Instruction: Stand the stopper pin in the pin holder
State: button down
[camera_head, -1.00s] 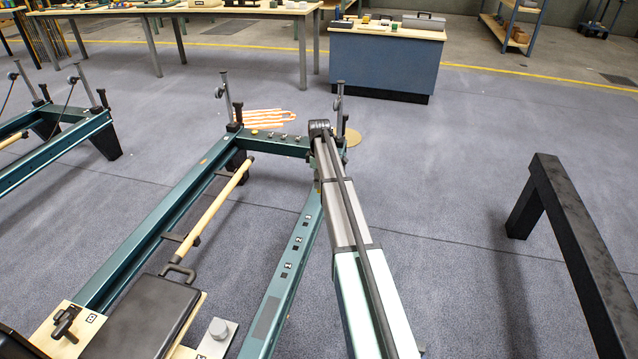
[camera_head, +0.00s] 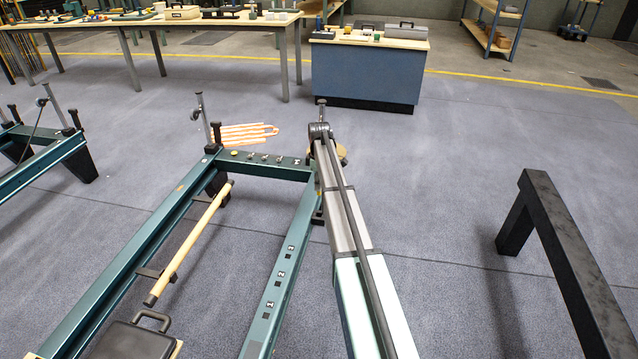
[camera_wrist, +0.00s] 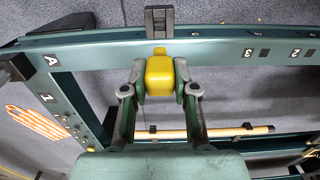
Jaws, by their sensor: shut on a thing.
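My gripper (camera_wrist: 160,92) is shut on a yellow block-shaped head, which I take to be the stopper pin (camera_wrist: 160,74). Both fingers press its sides in the wrist view. The gripper is over the inner edge of a teal rail (camera_wrist: 215,52). A dark grey slotted bracket (camera_wrist: 158,20) sits on the rail's far side, just ahead of the pin; I cannot tell whether it is the pin holder. In the head view my arm hides the gripper and pin.
The teal reformer frame (camera_head: 150,245) has a wooden bar (camera_head: 190,243) inside it and a small yellow knob (camera_head: 234,153) on its end rail. A black beam stand (camera_head: 570,255) is at right. A blue cabinet (camera_head: 365,75) stands behind. Floor between frame and stand is clear.

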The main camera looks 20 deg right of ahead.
aim_at(319, 195)
jog(key=shift+p, duration=0.3)
jog(key=shift+f+b, duration=0.4)
jog(key=shift+f, duration=2.5)
jog(key=shift+p, duration=1.15)
jog(key=shift+f+b, duration=0.65)
jog(key=shift+f, duration=3.5)
